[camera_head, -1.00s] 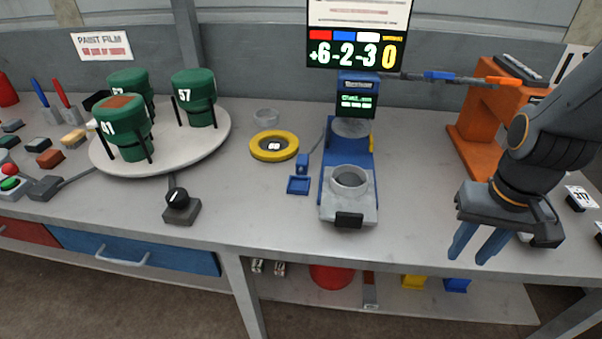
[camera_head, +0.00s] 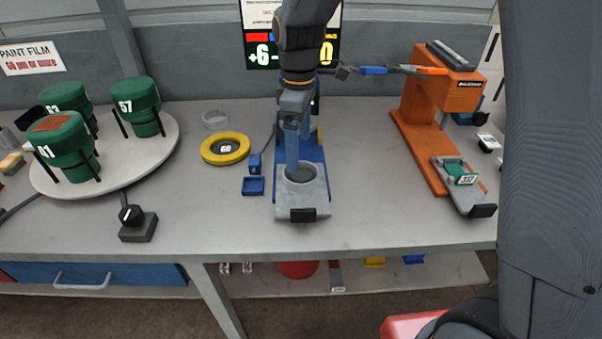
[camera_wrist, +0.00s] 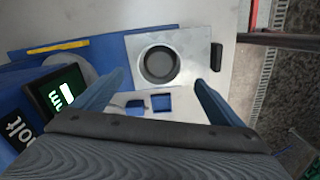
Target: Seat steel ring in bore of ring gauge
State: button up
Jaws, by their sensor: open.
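A grey ring (camera_head: 300,173) is at the front of a blue-based instrument, in or on a light metal block (camera_head: 314,196); I cannot tell how deep it sits. It also shows in the wrist view (camera_wrist: 160,64) as a dark-rimmed circle. A yellow ring (camera_head: 211,156) with a dark middle and a white number, likely the ring gauge, lies flat left of the instrument. My gripper (camera_head: 292,170) points down over the metal block. It is open and empty, its blue fingers (camera_wrist: 160,80) spread to either side of the ring in the wrist view. The gripper partly hides the ring in the head view.
A pale ring or dish (camera_head: 215,119) lies behind the yellow ring. A small blue tray (camera_head: 253,187) sits left of the block. A round turntable (camera_head: 160,150) with green pots stands left. An orange machine (camera_head: 408,145) stands right. Bench between instrument and orange machine is clear.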

aim_at(301, 174)
jog(key=shift+d+f+p, duration=0.15)
jog(key=shift+f+p, duration=0.5)
jog(key=shift+f, duration=1.2)
jog(key=shift+d+f+p, duration=0.1)
jog(key=shift+f+p, duration=0.5)
jog(key=shift+f, duration=1.2)
jog(key=c, duration=1.3)
jog(key=shift+r, duration=0.15)
